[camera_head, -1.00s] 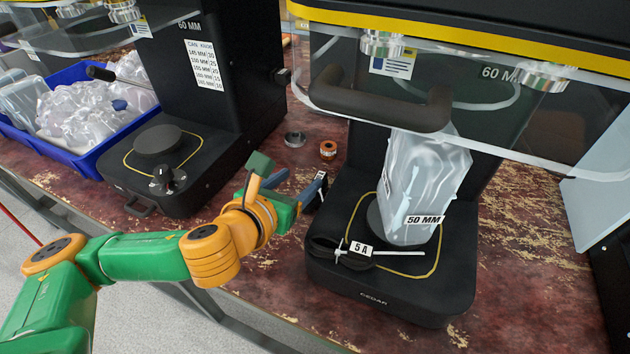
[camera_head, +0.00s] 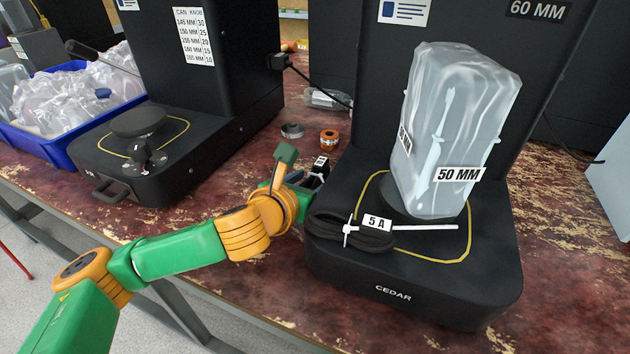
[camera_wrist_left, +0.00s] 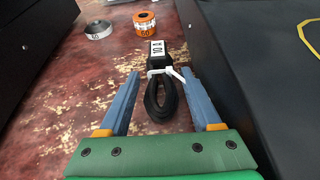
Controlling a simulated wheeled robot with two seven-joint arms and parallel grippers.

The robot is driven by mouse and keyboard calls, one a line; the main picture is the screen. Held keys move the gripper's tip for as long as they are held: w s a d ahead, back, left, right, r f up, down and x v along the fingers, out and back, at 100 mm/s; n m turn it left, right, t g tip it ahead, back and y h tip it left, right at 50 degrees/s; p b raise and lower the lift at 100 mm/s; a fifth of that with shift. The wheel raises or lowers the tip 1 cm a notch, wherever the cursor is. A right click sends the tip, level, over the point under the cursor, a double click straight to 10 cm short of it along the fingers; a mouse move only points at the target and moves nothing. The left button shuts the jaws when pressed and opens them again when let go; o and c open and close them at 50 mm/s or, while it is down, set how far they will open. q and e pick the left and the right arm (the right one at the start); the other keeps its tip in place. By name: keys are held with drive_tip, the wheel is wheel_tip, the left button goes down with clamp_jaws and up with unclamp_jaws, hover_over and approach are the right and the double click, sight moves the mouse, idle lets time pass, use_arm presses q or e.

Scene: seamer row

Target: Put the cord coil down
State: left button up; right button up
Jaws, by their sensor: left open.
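A black cord coil (camera_wrist_left: 160,95) with a white tie and a white label lies on the red worn table between the two blue fingers of my left gripper (camera_wrist_left: 160,90) in the left wrist view. The fingers are open, with a gap on each side of the coil. In the head view my left gripper (camera_head: 306,182) is beside the left edge of the CEDAR machine base, and this coil's label end shows there, partly hidden. Another black cord coil (camera_head: 352,236), tagged 5 A, lies on the front of that base. My right gripper is not in view.
A clear bag (camera_head: 455,135) marked 50 MM stands on the CEDAR base (camera_head: 400,292). A blue bin (camera_head: 75,150) and another black machine (camera_head: 150,180) are at left.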

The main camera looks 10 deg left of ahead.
use_arm(q)
clamp_jaws()
